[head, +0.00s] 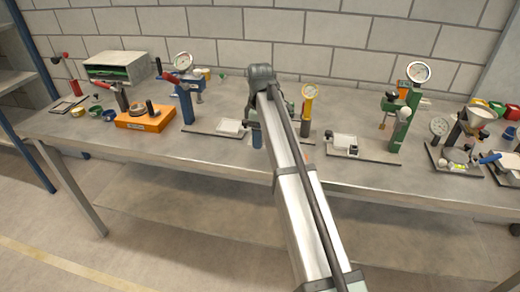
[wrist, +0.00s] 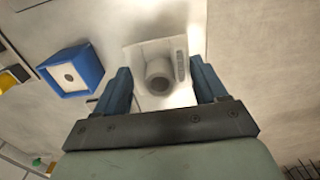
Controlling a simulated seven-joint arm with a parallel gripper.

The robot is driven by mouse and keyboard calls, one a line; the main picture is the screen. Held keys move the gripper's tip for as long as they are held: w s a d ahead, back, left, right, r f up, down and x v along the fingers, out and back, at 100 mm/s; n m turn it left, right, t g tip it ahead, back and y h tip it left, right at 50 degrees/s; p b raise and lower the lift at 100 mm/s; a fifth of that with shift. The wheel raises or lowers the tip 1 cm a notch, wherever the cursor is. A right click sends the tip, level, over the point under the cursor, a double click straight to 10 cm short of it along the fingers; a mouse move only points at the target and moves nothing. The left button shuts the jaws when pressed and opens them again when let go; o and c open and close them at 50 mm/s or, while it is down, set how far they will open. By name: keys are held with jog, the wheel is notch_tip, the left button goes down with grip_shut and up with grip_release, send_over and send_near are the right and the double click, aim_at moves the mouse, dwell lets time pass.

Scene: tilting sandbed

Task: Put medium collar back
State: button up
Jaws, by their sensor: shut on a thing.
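In the wrist view my gripper (wrist: 160,68) has its two blue-grey fingers on either side of a pale square piece (wrist: 137,55), and it is shut on this piece. A round grey hollow collar (wrist: 158,74) stands out from the middle of the piece, between the fingers. I cannot tell whether the collar and the square piece are one part, or whether this is the medium collar. In the head view my arm hides most of the gripper and what it holds.
A blue block (wrist: 72,70) with a pale face is left of the gripper in the wrist view. Blue (head: 185,105), yellow (head: 307,108) and green (head: 401,130) gauge stands line the bench. Small coloured rings (head: 95,112) lie at the left. The bench's front strip is clear.

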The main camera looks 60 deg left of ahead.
aim_at(260, 156)
jog(key=shift+f, duration=2.95)
jog(key=shift+f, duration=0.1)
jog(key=o, duration=1)
jog(key=shift+o, duration=0.2)
notch_tip(260, 156, up, 12)
